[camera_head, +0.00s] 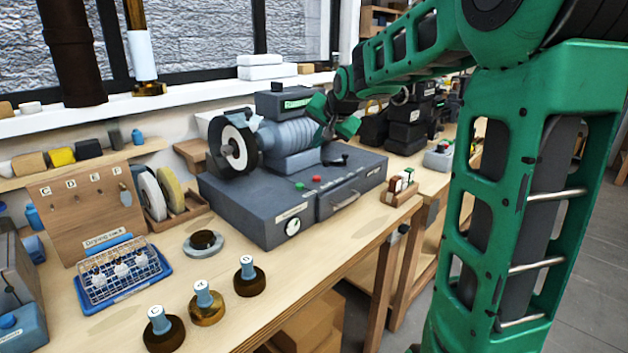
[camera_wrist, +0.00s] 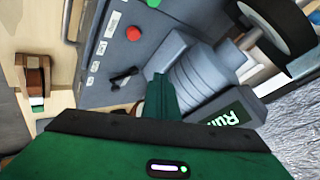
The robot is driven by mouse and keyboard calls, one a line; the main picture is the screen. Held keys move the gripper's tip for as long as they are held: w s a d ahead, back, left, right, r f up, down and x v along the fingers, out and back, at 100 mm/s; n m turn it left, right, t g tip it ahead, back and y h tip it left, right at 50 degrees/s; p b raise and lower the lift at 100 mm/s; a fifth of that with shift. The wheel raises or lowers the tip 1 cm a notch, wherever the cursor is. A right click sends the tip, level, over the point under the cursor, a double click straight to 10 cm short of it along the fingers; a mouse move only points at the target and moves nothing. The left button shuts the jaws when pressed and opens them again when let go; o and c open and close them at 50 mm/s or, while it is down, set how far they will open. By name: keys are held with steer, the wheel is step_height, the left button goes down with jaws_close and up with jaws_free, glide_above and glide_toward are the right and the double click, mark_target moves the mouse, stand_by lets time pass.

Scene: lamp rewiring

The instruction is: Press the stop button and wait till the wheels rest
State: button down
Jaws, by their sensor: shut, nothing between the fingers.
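The red stop button (camera_head: 316,179) sits on the sloping top of the grey machine base (camera_head: 250,210), beside a green button (camera_head: 299,186). The wrist view also shows the red button (camera_wrist: 133,34), uncovered. My gripper (camera_head: 324,128) is shut and empty, above the base by the right end of the ribbed motor (camera_head: 290,137). In the wrist view its fingers (camera_wrist: 160,82) are apart from the red button. A white wheel with a dark hub (camera_head: 236,148) is on the motor's left end; whether it spins I cannot tell. A green display (camera_wrist: 222,118) shows "Run", partly cut off.
A black lever (camera_wrist: 124,77) stands near the buttons. A small wooden holder (camera_head: 399,190) is right of the base. Black boxes (camera_head: 405,125) stand behind on the right.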

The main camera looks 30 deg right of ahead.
glide_above(318, 183)
steer(key=shift+f, duration=3.8)
steer(key=shift+f, duration=0.35)
steer(key=shift+f, duration=0.45)
steer(key=shift+r, duration=0.9)
steer(key=shift+r, duration=0.1)
step_height(318, 183, up, 5)
steer(key=shift+f, duration=0.1)
